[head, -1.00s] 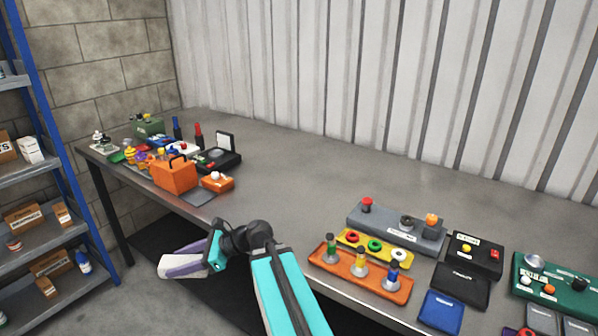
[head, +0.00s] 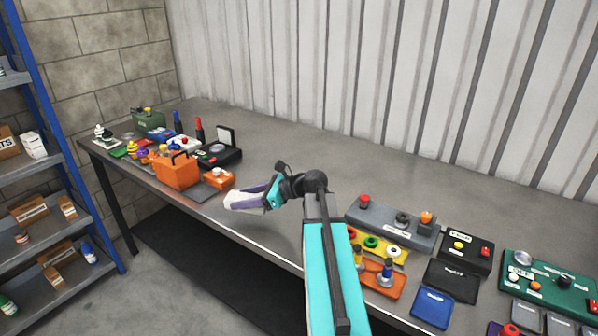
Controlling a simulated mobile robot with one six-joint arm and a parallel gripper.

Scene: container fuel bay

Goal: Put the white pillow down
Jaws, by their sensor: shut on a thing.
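My gripper (head: 257,198) is at the end of my teal arm, pointing left. It is shut on the white pillow (head: 237,201), a small pale piece partly covered by the fingers. The pillow appears just above the table's front edge, to the right of an orange block with a white knob. I cannot tell whether it touches the table (head: 280,165).
An orange box with a black handle (head: 177,171) and the orange block (head: 219,178) stand left of the gripper. A grey panel (head: 385,225), a yellow tray (head: 380,247) and an orange tray (head: 390,281) lie to the right. The table's middle is bare.

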